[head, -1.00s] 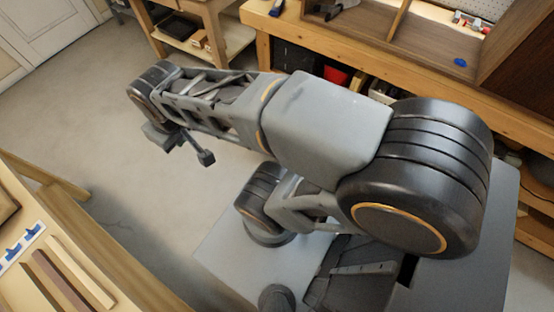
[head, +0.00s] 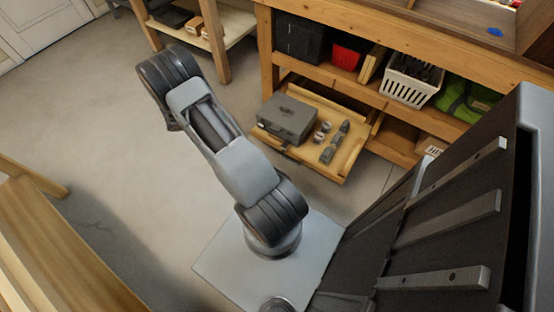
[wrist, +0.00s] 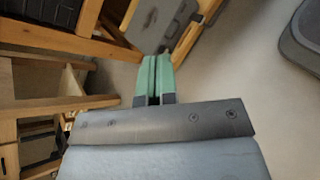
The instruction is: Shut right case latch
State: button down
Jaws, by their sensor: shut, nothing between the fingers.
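A grey case (head: 287,118) lies on a pulled-out wooden tray (head: 345,165) under the bench in the head view. A dark handle shows on its lid, and its latches are too small to make out. In the wrist view a grey surface that looks like the case (wrist: 155,18) is at the top, with a wooden tray edge beside it. My gripper (wrist: 155,62) shows green fingertips close together and empty, pointing toward the case and apart from it. My gripper does not show in the head view.
Several small grey items (head: 331,142) stand on the tray right of the case. A white basket (head: 408,85), a red bin (head: 346,57) and a green bag (head: 468,100) sit on the shelf above. The floor (head: 120,150) left of my base is clear.

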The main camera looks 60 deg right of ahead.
aim_at(286, 145)
jog(key=s+d+f+n+t+h+b, duration=0.1)
jog(key=s+d+f+n+b, duration=0.1)
jog(key=f, duration=1.1)
jog(key=s+d+f+n+t+h+b, duration=0.1)
jog(key=s+f+n+b, duration=0.3)
jog(key=f, duration=1)
jog(key=s+d+f+n+t+h+b, duration=0.1)
jog(key=s+d+f+n+h+b, duration=0.1)
jog(key=f, duration=1.1)
jog(key=s+n+h+b, duration=0.1)
jog(key=b, duration=0.1)
jog(key=shift+d+f+b, duration=0.3)
jog(key=shift+d+f, duration=0.05)
jog(key=r+b+x, duration=0.2)
jog(key=b+x, duration=0.1)
jog(key=x, duration=0.9)
jog(key=shift+s+d+r, duration=0.15)
jog(key=shift+d+r, duration=0.4)
jog(key=shift+d, duration=0.1)
